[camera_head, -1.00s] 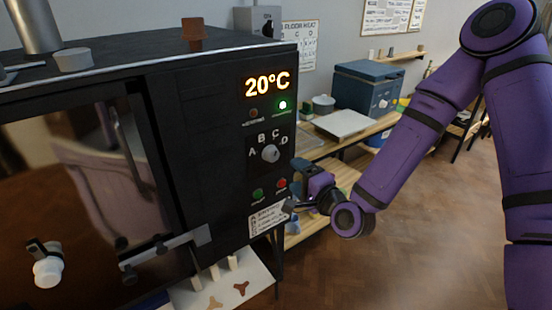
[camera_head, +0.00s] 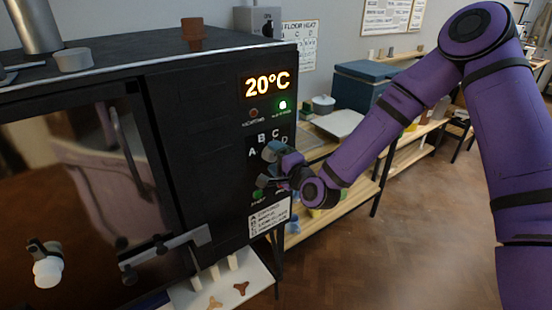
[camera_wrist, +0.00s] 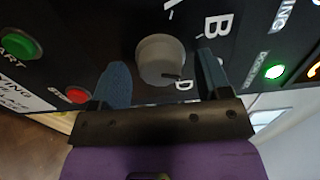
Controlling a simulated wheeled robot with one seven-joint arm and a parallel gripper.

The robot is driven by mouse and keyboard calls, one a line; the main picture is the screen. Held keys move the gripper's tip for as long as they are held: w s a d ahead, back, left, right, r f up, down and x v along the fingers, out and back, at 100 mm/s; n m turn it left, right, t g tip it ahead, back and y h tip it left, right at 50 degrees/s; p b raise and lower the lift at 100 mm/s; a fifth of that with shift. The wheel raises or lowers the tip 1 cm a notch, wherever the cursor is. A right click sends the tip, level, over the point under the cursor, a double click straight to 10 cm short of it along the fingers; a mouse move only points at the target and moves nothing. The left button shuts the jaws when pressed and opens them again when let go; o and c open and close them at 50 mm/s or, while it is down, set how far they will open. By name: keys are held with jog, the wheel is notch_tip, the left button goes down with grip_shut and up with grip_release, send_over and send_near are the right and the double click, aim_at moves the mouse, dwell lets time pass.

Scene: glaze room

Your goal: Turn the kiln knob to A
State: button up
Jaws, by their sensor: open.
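The kiln knob (camera_wrist: 158,52) is a round grey dial on the black front panel of the kiln (camera_head: 215,110). In the wrist view it lies between the two blue fingers of my gripper (camera_wrist: 162,75), with gaps on both sides. A dark mark on the knob's rim is beside the letter D. A and B also show around it; C is hidden there, apparently behind the right finger. In the head view my gripper (camera_head: 268,168) is at the panel and covers much of the knob. My gripper is open and holds nothing.
A green button (camera_wrist: 20,44) and a red button (camera_wrist: 78,95) sit near the knob. The display (camera_head: 267,84) reads 20°C above a lit green lamp (camera_head: 283,105). A wooden shelf bench (camera_head: 365,190) stands right of the kiln. The floor in front is clear.

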jog(key=c, duration=0.9)
jog(key=shift+n, duration=0.4)
jog(key=n, duration=0.3)
jog(key=shift+n, duration=0.4)
jog(key=n, duration=0.4)
jog(key=shift+n, duration=0.3)
jog(key=n, duration=0.8)
jog(key=shift+n, duration=0.3)
